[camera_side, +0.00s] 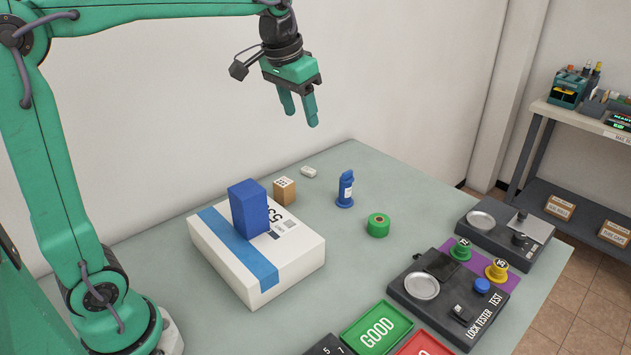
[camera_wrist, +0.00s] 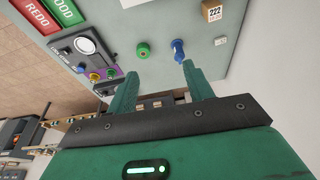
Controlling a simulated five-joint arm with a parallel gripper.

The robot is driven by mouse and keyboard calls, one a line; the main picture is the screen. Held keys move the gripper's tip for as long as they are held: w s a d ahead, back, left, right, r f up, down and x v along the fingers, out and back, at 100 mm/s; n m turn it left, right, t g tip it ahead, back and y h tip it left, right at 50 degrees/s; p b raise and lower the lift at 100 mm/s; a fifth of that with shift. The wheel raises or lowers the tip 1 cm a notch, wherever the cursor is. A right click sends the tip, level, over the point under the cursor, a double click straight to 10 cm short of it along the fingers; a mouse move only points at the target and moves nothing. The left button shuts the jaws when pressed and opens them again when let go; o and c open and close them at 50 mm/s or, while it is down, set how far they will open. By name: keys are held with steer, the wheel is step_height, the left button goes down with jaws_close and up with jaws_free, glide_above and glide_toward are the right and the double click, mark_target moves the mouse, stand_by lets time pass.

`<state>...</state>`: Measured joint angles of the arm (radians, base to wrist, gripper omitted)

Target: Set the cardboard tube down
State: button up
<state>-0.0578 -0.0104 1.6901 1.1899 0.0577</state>
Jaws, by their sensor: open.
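I see no cardboard tube in either view. My gripper (camera_side: 301,117) is open and empty, high above the back of the table. In the wrist view, its two green fingers (camera_wrist: 159,69) are spread apart with nothing between them. A blue upright stamp-like object (camera_side: 345,189) and a green roll (camera_side: 378,225) stand on the table below; they also show beyond the fingertips in the wrist view, as the blue object (camera_wrist: 178,50) and the green roll (camera_wrist: 143,50).
A white box (camera_side: 290,256) with a blue stripe carries a blue block (camera_side: 248,210). A brown cube (camera_side: 285,192) and a small white piece (camera_side: 308,172) are behind it. A lock tester (camera_side: 447,305), a second device (camera_side: 505,236) and a green GOOD tray (camera_side: 377,328) occupy the right and front.

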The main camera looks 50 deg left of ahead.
steer(key=s+d+f+t, duration=0.1)
steer(key=s+f, duration=0.3)
steer(key=s, duration=0.5)
steer(key=s+d+f+t, duration=0.1)
steer(key=s+f, duration=0.3)
steer(key=s, duration=0.6)
steer(key=shift+s+d, duration=0.2)
steer(key=shift+s, duration=0.1)
